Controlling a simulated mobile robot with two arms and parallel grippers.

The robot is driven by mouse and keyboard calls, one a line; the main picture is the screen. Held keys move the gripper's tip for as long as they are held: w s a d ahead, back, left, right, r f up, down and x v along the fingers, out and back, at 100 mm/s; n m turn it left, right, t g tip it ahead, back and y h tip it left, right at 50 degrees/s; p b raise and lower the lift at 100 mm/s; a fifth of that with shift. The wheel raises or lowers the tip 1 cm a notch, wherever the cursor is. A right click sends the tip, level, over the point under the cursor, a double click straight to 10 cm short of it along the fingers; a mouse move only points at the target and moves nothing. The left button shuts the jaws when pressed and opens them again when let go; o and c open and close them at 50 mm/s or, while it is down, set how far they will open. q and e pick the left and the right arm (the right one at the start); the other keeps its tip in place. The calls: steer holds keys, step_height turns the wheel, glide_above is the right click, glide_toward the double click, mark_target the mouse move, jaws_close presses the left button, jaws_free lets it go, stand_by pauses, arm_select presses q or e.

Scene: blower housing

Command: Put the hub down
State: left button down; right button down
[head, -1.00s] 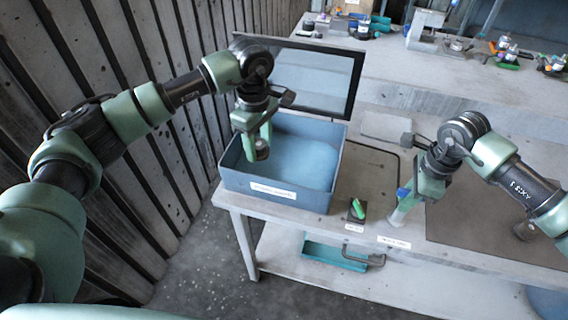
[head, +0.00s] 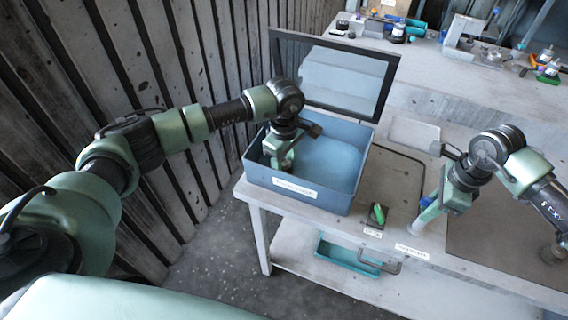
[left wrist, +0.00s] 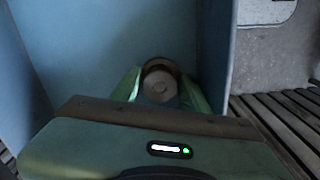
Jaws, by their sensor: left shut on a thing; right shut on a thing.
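The fingers mostly hide the hub there. I cannot tell whether the hub touches the bin floor. My right gripper (head: 432,203) is shut on a pale tool-like thing (head: 424,217) with a blue part, above the table's front edge.
The bin's walls stand close to my left gripper; its right part is empty. A dark-framed panel (head: 335,75) stands behind it. A small dark block with a green piece (head: 378,214) lies right of the bin. A grey mat (head: 490,240) lies further right.

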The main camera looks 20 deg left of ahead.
mark_target(284, 164)
arm_select(q)
steer(key=shift+f, duration=0.1)
steer(key=c, duration=1)
jaws_free()
step_height(284, 164, up, 12)
steer(key=shift+r, duration=0.2)
